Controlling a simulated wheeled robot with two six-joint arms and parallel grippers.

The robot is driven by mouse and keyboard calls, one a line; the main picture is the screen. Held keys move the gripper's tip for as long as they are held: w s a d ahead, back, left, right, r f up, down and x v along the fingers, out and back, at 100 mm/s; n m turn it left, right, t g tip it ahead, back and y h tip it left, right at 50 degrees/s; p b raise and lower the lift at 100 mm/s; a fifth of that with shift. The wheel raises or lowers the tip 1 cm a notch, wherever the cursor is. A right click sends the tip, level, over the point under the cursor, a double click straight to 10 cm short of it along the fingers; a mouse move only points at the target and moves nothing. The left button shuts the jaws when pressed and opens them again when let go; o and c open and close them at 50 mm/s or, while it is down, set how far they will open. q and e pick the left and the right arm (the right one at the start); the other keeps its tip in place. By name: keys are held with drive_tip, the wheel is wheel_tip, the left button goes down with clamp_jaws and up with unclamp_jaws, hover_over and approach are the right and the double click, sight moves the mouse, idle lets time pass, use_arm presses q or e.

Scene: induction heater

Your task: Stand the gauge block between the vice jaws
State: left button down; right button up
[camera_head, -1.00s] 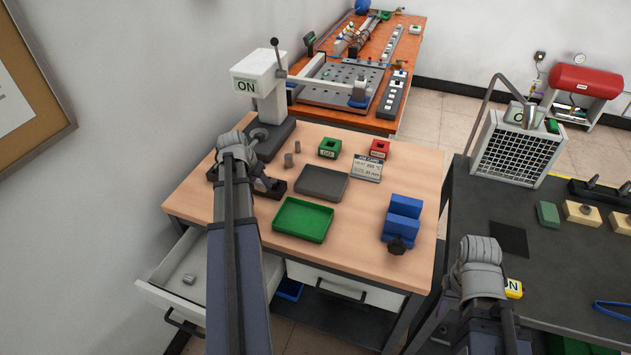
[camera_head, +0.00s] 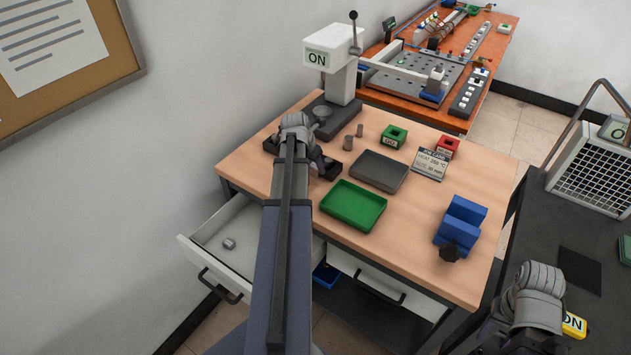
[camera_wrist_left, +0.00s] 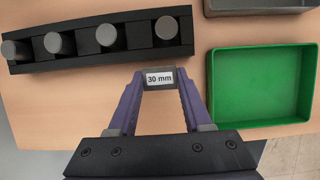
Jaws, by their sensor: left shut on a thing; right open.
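The gauge block (camera_wrist_left: 160,78), a small grey block with a white "30 mm" label, is pinched between the fingertips of my left gripper (camera_wrist_left: 161,83). In the head view my left gripper (camera_head: 318,158) is over the left part of the wooden table, beside the black rack, and my wrist hides the block. The blue vice (camera_head: 460,220) stands at the table's front right, its dark knob facing the front. The gap between its jaws looks empty. My right gripper (camera_head: 522,318) is open low at the right, its fingers mostly hidden by the wrist.
A green tray (camera_head: 353,205) lies between my left gripper and the vice, with a grey tray (camera_head: 380,170) behind it. A black rack (camera_wrist_left: 100,40) holds several grey cylinders. The job card (camera_head: 431,163) stands behind the vice. An open drawer (camera_head: 235,242) juts out at the left.

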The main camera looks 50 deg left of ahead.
sight(313, 171)
use_arm(q)
drive_tip(key=shift+f, duration=0.1)
wheel_tip(313, 171, down, 3)
drive_tip(key=b, duration=0.3)
drive_tip(key=shift+f+b, duration=0.2)
drive_tip(key=shift+b, duration=0.1)
drive_tip(key=shift+f, duration=0.2)
drive_tip(key=shift+c, duration=1.7)
unclamp_jaws()
drive_tip(key=shift+r, duration=0.2)
